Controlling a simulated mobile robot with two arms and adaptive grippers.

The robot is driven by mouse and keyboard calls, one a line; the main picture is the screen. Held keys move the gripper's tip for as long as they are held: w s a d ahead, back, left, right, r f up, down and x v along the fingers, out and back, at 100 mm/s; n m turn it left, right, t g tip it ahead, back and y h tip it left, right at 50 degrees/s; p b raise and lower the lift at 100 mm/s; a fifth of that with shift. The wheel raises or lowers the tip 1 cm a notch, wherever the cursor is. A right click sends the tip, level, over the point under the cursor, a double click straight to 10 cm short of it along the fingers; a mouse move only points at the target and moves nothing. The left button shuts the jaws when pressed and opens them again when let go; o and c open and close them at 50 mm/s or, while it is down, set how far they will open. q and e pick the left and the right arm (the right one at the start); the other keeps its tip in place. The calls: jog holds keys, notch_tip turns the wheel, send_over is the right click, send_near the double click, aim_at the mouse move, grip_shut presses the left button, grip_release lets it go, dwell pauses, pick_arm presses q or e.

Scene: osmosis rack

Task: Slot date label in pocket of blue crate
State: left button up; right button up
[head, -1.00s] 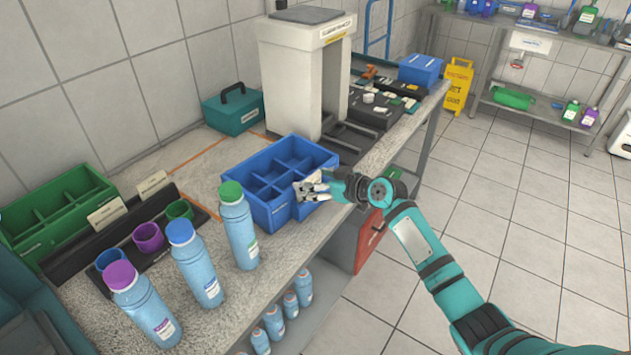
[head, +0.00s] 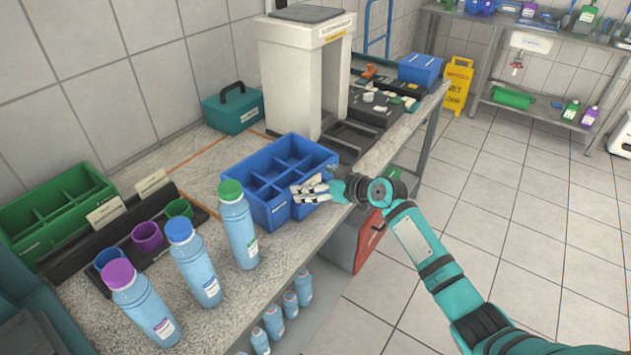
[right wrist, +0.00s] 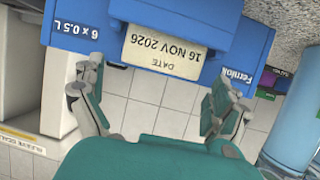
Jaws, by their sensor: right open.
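The blue crate (head: 262,208) has open compartments and stands near the bench's front edge. It also shows upside down in the right wrist view (right wrist: 70,12). The cream date label (right wrist: 165,55), reading "DATE 16 NOV 2026", sits at a pocket in the crate's front face, between two printed texts. How deep it sits I cannot tell. My right gripper (head: 308,188) is at the crate's front face. In the right wrist view my right gripper (right wrist: 152,88) is open, its fingers apart on either side below the label, with nothing between them. My left gripper is not in view.
Several blue bottles, one with a green cap (head: 238,228), stand left of the crate. Coloured cups (head: 147,236), a label holder and a green crate (head: 55,208) are further left. A white machine (head: 292,75) stands behind.

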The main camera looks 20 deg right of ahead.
jog(key=shift+d, duration=0.1)
jog(key=v, duration=1.2)
jog(key=s+d+f+m+g+h, duration=0.1)
jog(key=s+d+f+m+h, duration=0.1)
jog(key=f, duration=0.9)
jog(key=s+d+f+m+g+h, duration=0.1)
jog(key=s+d+f+m+h, duration=0.15)
jog(key=f, duration=0.85)
jog(key=s+d+f+g+h, duration=0.1)
jog(key=s+f, duration=0.4)
jog(key=f, duration=0.3)
jog(key=s+f+g+h, duration=0.1)
jog(key=s+f+g, duration=0.1)
jog(key=s+f, duration=0.45)
jog(key=s+a+f+g, duration=0.2)
jog(key=s+f, duration=0.5)
jog(key=s, duration=0.4)
jog(key=s+a+f+g, duration=0.1)
jog(key=s+a+f, duration=0.2)
jog(key=s+f, duration=0.4)
jog(key=s+a+f+g, duration=0.2)
jog(key=s+f, duration=0.4)
jog(key=s, duration=1.1)
jog(key=shift+s+a+f+g+h, duration=0.15)
jog(key=shift+a+f+g+h, duration=0.2)
jog(key=shift+a+f, duration=0.1)
